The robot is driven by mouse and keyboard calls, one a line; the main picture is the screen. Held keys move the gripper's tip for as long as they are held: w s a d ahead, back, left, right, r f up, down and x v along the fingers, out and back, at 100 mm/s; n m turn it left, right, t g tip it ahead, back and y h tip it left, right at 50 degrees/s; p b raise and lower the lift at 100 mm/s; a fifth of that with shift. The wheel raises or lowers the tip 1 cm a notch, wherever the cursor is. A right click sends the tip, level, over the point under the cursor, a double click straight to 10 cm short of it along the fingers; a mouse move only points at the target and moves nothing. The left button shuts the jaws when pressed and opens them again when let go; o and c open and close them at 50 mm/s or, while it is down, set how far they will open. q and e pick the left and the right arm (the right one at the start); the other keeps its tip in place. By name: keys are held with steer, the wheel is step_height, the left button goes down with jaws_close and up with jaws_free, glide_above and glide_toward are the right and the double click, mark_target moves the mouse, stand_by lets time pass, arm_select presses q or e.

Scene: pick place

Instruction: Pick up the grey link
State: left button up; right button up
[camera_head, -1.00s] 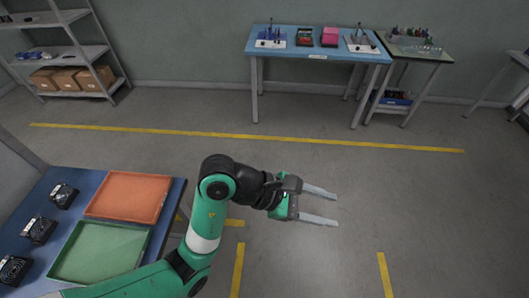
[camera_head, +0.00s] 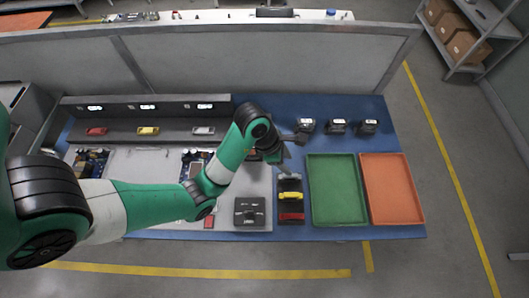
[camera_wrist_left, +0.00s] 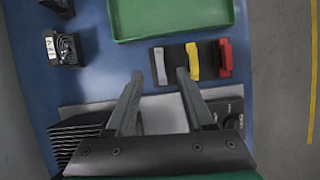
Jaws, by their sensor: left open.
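A grey link (camera_wrist_left: 160,65) lies in a black holder (camera_wrist_left: 172,54), beside a yellow link (camera_wrist_left: 193,61) and a red link (camera_wrist_left: 225,57). In the head view the grey link (camera_head: 289,178) is partly covered by a finger, with the yellow link (camera_head: 290,196) and red link (camera_head: 291,216) below it. My left gripper (camera_head: 295,155) is open and empty near the holder's grey end. My right gripper is not seen.
A green tray (camera_head: 312,190) and an orange tray (camera_head: 419,216) lie right of the holder. Several small black devices (camera_head: 337,127) stand behind them. A black box (camera_head: 249,212) is left of the holder. Another grey part (camera_head: 203,130) sits on the rear ledge.

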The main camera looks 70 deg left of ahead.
arm_select(q)
steer(key=s+a+p, duration=0.1)
steer(key=s+a, duration=0.1)
steer(key=b, duration=0.6)
glide_above(290, 177)
steer(key=s+a, duration=0.2)
steer(key=shift+n, duration=0.4)
step_height(290, 177, down, 5)
steer(key=shift+w+f, duration=0.1)
steer(key=shift+w+f+b, duration=0.15)
steer(key=shift+f+b, duration=0.05)
steer(key=shift+b, duration=0.2)
steer(key=b+x, duration=0.1)
steer(key=b, duration=0.1)
steer(key=b+x, duration=0.4)
steer(key=shift+s+d+f, duration=0.15)
steer(key=shift+s+d, duration=0.05)
steer(key=shift+s, duration=0.05)
jaws_close()
